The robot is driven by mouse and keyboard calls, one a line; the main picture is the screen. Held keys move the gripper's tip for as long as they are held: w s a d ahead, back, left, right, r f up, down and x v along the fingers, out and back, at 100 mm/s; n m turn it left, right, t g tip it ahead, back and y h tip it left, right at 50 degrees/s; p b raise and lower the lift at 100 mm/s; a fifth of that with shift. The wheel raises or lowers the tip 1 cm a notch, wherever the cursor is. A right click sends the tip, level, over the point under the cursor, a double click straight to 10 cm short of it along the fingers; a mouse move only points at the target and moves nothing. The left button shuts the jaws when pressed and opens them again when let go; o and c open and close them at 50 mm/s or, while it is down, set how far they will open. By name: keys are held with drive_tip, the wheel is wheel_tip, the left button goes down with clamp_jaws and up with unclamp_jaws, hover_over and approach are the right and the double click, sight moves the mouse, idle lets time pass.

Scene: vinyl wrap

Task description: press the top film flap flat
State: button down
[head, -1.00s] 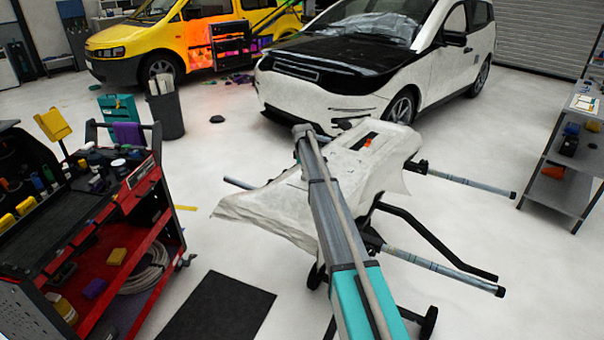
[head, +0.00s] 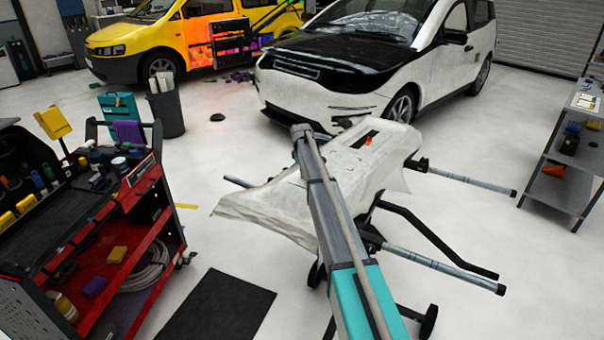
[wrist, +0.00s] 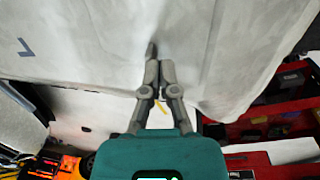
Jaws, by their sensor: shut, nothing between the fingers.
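Pale film (head: 275,207) covers a panel on a stand in the head view, and its left part hangs loose past the panel's edge. My arm crosses in front of the panel and hides part of the film there. In the wrist view the wrinkled grey-white film (wrist: 90,45) fills the upper picture, its lower edge sagging unevenly. My gripper (wrist: 158,68) is shut and empty, its fingertips overlapping the film near that edge. I cannot tell whether they touch it. My gripper is hidden in the head view. I cannot tell the top flap apart from the rest of the film.
The stand's bars (head: 440,262) stick out right of the panel. A red tool cart (head: 150,200) stands at left, a dark mat (head: 222,308) lies on the floor, and a shelf (head: 560,185) stands at right. A white and black car (head: 340,60) is behind. Floor between is clear.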

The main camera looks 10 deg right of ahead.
wheel_tip(320, 180, up, 14)
drive_tip(key=p, duration=1.3)
drive_tip(key=shift+p, duration=0.35)
drive_tip(key=shift+s, duration=0.1)
drive_tip(key=shift+f, duration=0.1)
drive_tip(key=s+a+m, duration=0.1)
drive_tip(key=s+m, duration=0.2)
drive_tip(key=s, duration=1.4)
drive_tip(key=s+a+m, duration=0.1)
drive_tip(key=s+m, duration=0.2)
drive_tip(key=s, duration=1.3)
drive_tip(key=s+a+m+g, duration=0.1)
drive_tip(key=s+m, duration=0.2)
drive_tip(key=s, duration=1.4)
drive_tip(key=shift+s+a+m+y, duration=0.25)
drive_tip(key=shift+s+m+y, duration=0.05)
drive_tip(key=shift+m+y, duration=0.1)
drive_tip(key=shift+s, duration=0.1)
